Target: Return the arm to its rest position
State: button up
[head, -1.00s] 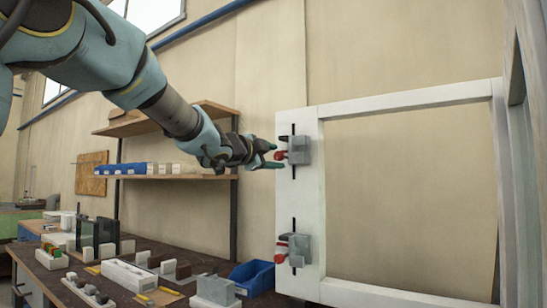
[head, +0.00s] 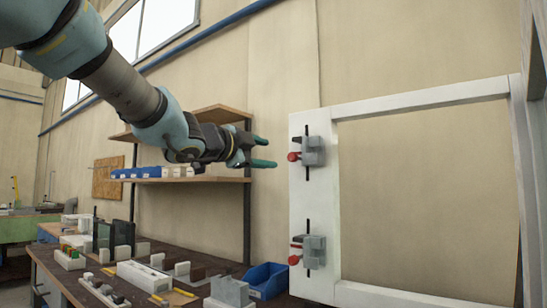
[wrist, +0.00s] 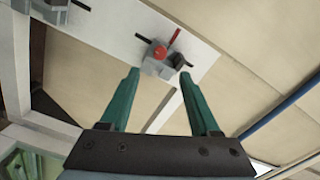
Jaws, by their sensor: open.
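My gripper (head: 262,153) is open and empty, with green fingers pointing right toward the white frame in the head view. In the wrist view my gripper (wrist: 160,95) shows its two green fingers spread apart. The upper clamp (head: 312,151), grey with a red knob, sits on the frame's left post, a short gap to the right of the fingertips in the head view. It also shows in the wrist view (wrist: 158,66) beyond the fingertips. The lower clamp (head: 312,250) sits further down the same post. Nothing is between my fingers.
The white frame (head: 420,98) stands at the right. A wooden shelf (head: 210,180) with small boxes is behind my arm. A workbench (head: 70,285) below carries several blocks and a blue bin (head: 265,280). The wall area above the frame is clear.

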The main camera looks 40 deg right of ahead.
jog(key=shift+s+a, duration=0.1)
jog(key=shift+a, duration=0.1)
dwell(0.4)
jog(key=w+a+f+n+t+y+p, duration=0.25)
jog(key=w+a+f+n+y, duration=0.4)
jog(key=w+a+f, duration=0.45)
jog(key=w+a+f+n+t+y+p, duration=0.25)
jog(key=w+a+f+n+y, duration=0.3)
jog(key=a+f+n, duration=0.5)
jog(key=a+f+n+g+y, duration=0.15)
jog(key=a+f, duration=0.35)
jog(key=a, duration=0.6)
jog(key=s+a+f+n+g+y+p, duration=0.3)
jog(key=s+a+f+n+g, duration=0.3)
jog(key=s+a, duration=0.9)
notch_tip(320, 180, down, 4)
jog(key=shift+s+f+n+y, duration=0.25)
jog(key=shift+n+y, duration=0.1)
jog(key=shift+n, duration=0.9)
jog(key=shift+s+g, duration=0.15)
jog(key=shift+g, duration=0.1)
jog(key=shift+c, duration=0.2)
